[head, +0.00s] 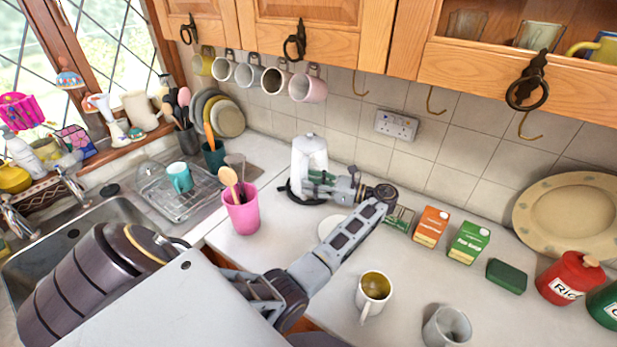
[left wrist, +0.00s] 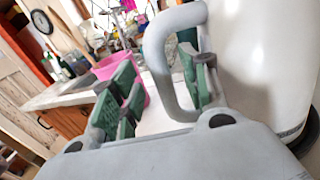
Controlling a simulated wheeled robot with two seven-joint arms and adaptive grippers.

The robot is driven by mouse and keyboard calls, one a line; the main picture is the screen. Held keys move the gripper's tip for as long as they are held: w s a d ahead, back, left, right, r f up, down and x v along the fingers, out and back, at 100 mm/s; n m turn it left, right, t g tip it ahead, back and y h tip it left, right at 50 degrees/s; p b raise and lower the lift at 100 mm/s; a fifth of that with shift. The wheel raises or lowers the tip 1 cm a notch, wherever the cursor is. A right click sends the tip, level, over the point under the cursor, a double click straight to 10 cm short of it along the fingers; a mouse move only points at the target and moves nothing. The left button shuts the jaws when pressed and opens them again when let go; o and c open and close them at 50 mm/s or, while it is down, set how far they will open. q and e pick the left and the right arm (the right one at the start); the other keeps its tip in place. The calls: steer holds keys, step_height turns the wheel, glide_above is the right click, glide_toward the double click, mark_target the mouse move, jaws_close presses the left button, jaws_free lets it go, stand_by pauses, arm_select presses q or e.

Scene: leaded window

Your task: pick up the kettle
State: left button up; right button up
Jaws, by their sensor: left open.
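The white kettle (head: 309,153) stands upright on the worktop against the tiled wall in the head view. My left gripper (head: 312,184) is open at its near side, covering part of its lower front. In the left wrist view the white kettle body (left wrist: 268,55) fills the right side. A grey loop handle (left wrist: 158,60) shows between the green-padded fingers of my left gripper (left wrist: 160,90), with a gap on the left. I cannot tell whether the right pads touch it. My right gripper is not in view.
A pink utensil pot (head: 241,212) stands left of the kettle. Mugs hang above it (head: 275,78). Orange (head: 431,226) and green (head: 469,242) cartons stand to the right. A mug (head: 373,292) and a cup (head: 447,326) stand in front.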

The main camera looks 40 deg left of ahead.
arm_select(q)
steer(key=shift+p+x, duration=0.35)
steer(key=shift+x, duration=1.3)
jaws_close()
steer(key=shift+r, duration=0.1)
steer(key=shift+r, duration=0.1)
